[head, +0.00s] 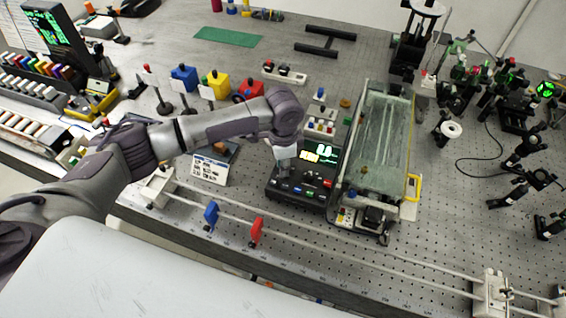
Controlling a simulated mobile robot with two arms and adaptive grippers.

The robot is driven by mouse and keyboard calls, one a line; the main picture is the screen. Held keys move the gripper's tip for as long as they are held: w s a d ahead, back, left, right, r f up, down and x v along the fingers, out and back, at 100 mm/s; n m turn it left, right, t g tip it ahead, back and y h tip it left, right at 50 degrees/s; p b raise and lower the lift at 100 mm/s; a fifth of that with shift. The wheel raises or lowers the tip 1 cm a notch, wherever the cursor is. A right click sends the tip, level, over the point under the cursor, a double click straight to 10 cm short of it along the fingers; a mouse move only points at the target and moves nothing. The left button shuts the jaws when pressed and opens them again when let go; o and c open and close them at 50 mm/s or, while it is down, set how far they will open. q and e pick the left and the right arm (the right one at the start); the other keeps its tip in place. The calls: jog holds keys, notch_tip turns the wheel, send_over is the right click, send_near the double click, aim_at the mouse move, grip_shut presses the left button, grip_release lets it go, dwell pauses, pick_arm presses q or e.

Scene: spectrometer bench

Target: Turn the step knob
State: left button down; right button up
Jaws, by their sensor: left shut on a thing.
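A small dark instrument (303,188) with a lit screen (320,154) and a row of coloured buttons stands near the middle of the bench. My left arm reaches in from the left, and my left gripper (284,166) points down at the left part of this instrument's panel, beside the screen. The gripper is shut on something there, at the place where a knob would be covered. The step knob itself is hidden under the gripper, and its turn position cannot be read. My right gripper does not show.
A long glass-topped unit (382,140) stands close to the instrument's right. A rail with blue (211,215) and red (257,231) holders runs in front. A white box (210,168) sits to the left. Optical mounts crowd the right side.

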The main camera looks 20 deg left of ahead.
pick_arm(q)
jog(key=shift+w, duration=0.1)
jog(key=c, duration=1)
grip_release()
jog(key=shift+c, duration=0.2)
notch_tip(320, 180, up, 12)
